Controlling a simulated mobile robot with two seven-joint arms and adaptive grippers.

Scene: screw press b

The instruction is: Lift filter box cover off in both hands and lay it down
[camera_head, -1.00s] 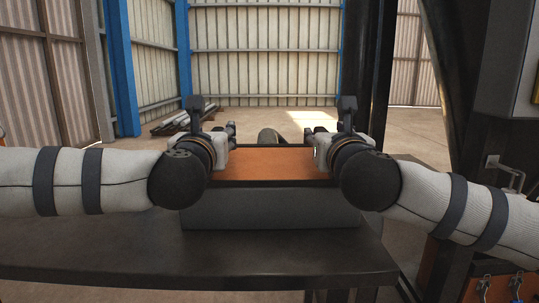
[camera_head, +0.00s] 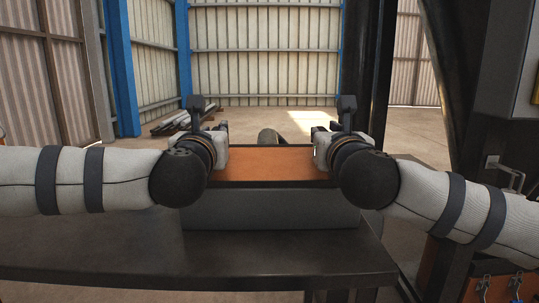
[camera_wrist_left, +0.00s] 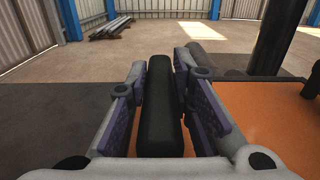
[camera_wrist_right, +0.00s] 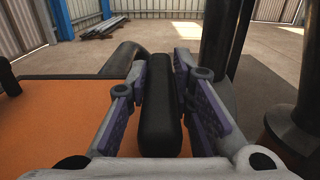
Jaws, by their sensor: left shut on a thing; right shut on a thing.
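The filter box cover (camera_head: 272,165) has a flat orange top with a dark rim. It sits level on the grey filter box (camera_head: 270,210), with no gap seen between them. My left gripper (camera_head: 222,138) is at the cover's left side, shut on a black bar handle (camera_wrist_left: 160,115). My right gripper (camera_head: 321,138) is at the right side, shut on a matching black handle (camera_wrist_right: 160,115). Both wrist views show the handle between the purple finger pads. The handles are hidden behind my grippers in the head view.
The box stands on a dark table (camera_head: 200,262) with bare room to its left. A dark round pipe (camera_head: 268,136) lies behind the box. A dark machine column (camera_wrist_right: 219,45) rises at the right. Long bars (camera_head: 184,119) lie on the floor far back left.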

